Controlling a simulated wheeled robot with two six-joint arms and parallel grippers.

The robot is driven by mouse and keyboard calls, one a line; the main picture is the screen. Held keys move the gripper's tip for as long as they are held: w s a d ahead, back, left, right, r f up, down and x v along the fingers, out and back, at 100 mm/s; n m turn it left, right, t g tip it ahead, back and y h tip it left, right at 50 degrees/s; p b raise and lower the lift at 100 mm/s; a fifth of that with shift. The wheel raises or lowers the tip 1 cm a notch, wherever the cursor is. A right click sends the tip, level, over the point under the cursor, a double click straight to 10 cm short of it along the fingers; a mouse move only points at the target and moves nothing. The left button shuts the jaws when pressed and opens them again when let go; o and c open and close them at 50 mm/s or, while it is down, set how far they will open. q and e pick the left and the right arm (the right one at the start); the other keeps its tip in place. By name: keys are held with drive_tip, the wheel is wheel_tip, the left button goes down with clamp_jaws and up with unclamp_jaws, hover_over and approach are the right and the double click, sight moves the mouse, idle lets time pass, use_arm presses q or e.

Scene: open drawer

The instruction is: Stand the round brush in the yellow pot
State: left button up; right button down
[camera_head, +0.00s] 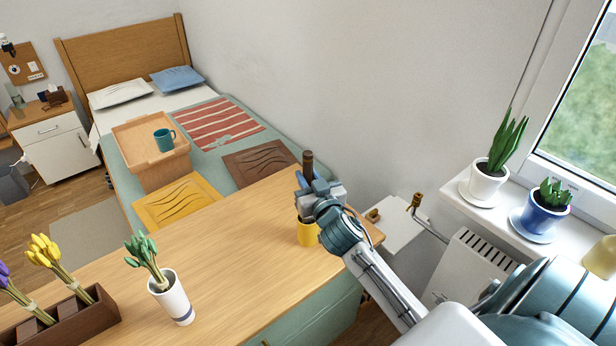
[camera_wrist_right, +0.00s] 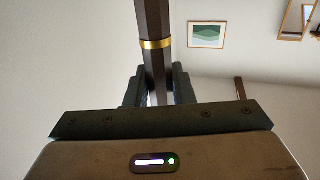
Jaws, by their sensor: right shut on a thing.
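The yellow pot (camera_head: 307,235) stands near the right end of the wooden table, partly hidden by my right gripper. My right gripper (camera_head: 308,190) is right above the pot and is shut on the round brush. The brush's dark handle (camera_head: 308,163) sticks up above the fingers, close to upright. In the right wrist view the brown handle (camera_wrist_right: 153,45) with a gold band runs up between the fingers (camera_wrist_right: 158,88). The lower end of the brush is hidden, so I cannot tell whether it is inside the pot. My left gripper is not in view.
The wooden table (camera_head: 225,255) has bare room left of the pot. A white vase (camera_head: 176,300) with green buds and a brown box (camera_head: 75,325) with flowers stand at the lower left. A windowsill with two potted plants is at right.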

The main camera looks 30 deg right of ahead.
drive_tip(key=shift+f, duration=0.45)
drive_tip(key=c, duration=1.2)
unclamp_jaws()
drive_tip(key=shift+o, duration=0.2)
drive_tip(key=shift+s, duration=0.15)
drive_tip(key=b+v, duration=0.3)
drive_tip(key=v, duration=0.7)
drive_tip(key=shift+s+b, duration=0.25)
drive_tip(key=shift+b, duration=0.1)
drive_tip(key=shift+a, duration=0.1)
